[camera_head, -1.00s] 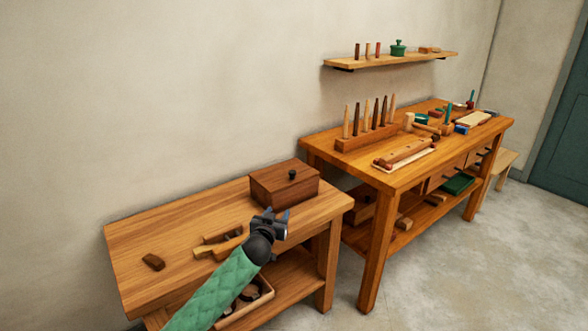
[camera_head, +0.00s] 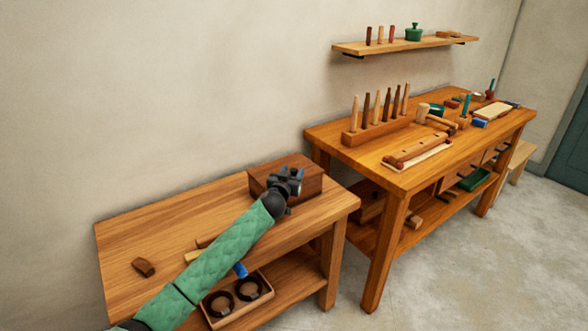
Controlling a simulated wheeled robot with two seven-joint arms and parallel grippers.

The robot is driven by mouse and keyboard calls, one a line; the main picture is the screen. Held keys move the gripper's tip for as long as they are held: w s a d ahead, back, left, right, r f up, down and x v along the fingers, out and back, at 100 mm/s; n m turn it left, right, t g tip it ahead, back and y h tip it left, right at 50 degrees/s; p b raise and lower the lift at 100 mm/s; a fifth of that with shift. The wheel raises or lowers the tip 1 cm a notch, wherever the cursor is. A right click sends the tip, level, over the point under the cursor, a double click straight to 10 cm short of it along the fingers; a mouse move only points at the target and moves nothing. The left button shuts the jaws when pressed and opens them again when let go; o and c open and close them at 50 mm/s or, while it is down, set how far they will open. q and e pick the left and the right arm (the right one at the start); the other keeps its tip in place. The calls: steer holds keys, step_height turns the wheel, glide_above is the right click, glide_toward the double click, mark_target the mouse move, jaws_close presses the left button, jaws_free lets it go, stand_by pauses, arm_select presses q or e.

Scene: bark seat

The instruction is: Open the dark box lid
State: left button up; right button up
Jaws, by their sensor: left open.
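The dark brown wooden box (camera_head: 310,181) sits at the back right of the low wooden table (camera_head: 150,220). Its lid (camera_head: 268,171) looks closed, and the lid's knob is hidden behind my gripper. My left gripper (camera_head: 291,176) is open, in front of the box's top in the picture. I cannot tell whether it touches the knob. My green-sleeved left arm covers part of the table and the tools on it. My right gripper is not in view.
A dark wooden block (camera_head: 144,267) lies at the table's left. A tray (camera_head: 262,297) with round items stands on the shelf below. A workbench (camera_head: 400,181) stands to the right, with a tool rack (camera_head: 375,132). A wall shelf (camera_head: 400,44) hangs above.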

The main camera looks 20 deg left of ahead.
arm_select(q)
steer(key=shift+w, duration=0.85)
jaws_close()
